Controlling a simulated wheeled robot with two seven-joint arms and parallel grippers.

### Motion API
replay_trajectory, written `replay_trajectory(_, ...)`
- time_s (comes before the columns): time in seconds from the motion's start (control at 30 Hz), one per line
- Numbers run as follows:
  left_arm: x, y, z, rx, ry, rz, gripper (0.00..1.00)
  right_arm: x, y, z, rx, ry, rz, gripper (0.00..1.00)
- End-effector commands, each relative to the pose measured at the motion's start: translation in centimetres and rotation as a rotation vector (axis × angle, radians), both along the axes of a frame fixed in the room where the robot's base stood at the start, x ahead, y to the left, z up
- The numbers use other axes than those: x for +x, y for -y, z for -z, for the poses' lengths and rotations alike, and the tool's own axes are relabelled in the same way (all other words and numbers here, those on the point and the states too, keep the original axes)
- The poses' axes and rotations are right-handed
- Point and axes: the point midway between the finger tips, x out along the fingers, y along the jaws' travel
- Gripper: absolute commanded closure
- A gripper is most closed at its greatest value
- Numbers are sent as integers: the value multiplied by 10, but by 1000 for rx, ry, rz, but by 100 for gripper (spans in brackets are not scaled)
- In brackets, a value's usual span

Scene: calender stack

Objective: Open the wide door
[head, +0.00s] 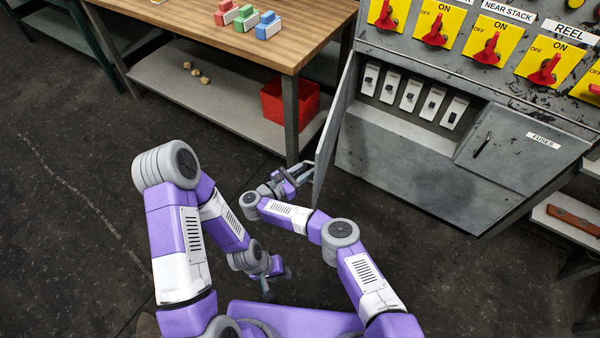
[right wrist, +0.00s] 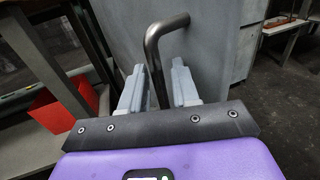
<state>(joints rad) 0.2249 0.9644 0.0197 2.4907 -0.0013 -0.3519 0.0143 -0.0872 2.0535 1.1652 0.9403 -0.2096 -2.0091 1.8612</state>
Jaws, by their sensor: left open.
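The wide door (head: 332,125) of the grey cabinet stands swung open at the opening's left side and shows nearly edge-on in the head view. Its grey face (right wrist: 200,35) fills the upper middle of the right wrist view. A bent metal bar handle (right wrist: 154,50) stands out from that face. My left gripper (head: 278,287) is open and empty, low over the floor and away from the door.
Several white switches (head: 411,95) show in the cabinet opening. A small closed fuses door (head: 520,148) is to their right. A wooden table (head: 200,30) with colored blocks stands left of the open door, with a red bin (head: 290,101) on its lower shelf. The floor at left is clear.

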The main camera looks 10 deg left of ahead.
Motion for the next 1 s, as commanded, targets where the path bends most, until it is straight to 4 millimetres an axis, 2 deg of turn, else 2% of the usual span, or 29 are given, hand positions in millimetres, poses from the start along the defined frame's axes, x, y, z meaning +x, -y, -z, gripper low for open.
replay_trajectory(0.33,0,0,-42,0,0,0,57,-18,-19,-10,-5,6,-2,70)
replay_trajectory(0.63,0,0,-45,0,0,0,57,-45,-46,-2,-2,2,-3,70)
replay_trajectory(1.0,0,0,-46,0,0,0,57,-52,-52,-1,0,1,1,70)
